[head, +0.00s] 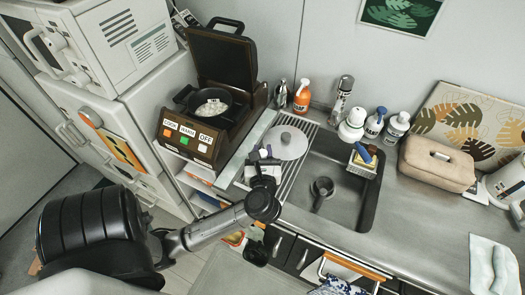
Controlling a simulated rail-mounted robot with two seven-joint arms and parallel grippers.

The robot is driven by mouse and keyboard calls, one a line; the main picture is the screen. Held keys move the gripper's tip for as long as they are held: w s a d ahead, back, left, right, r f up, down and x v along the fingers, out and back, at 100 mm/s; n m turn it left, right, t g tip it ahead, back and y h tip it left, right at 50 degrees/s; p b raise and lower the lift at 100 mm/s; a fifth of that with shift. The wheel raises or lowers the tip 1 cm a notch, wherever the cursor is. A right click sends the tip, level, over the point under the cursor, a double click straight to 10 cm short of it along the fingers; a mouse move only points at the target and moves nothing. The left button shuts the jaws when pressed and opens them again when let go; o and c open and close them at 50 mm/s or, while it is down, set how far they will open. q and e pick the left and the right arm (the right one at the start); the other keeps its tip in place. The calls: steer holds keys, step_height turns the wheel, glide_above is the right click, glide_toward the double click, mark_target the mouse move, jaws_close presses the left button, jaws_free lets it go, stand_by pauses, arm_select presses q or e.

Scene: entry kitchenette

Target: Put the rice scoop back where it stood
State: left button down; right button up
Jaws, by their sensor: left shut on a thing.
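My left gripper (263,168) is over the near left end of the draining rack, left of the sink. It is shut on a small greyish thing (265,152), which I take for the rice scoop; its shape is mostly hidden by the fingers. I cannot tell whether it touches the rack. The brown rice cooker (222,60) stands open behind and left of the gripper. White rice (212,107) lies in its black pot. My right gripper is not in view.
The sink (345,205) holds a dark ladle-like thing (323,190). Several bottles line the wall behind.

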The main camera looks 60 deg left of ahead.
arm_select(q)
steer(key=shift+f, duration=0.2)
steer(key=c, duration=0.9)
jaws_free()
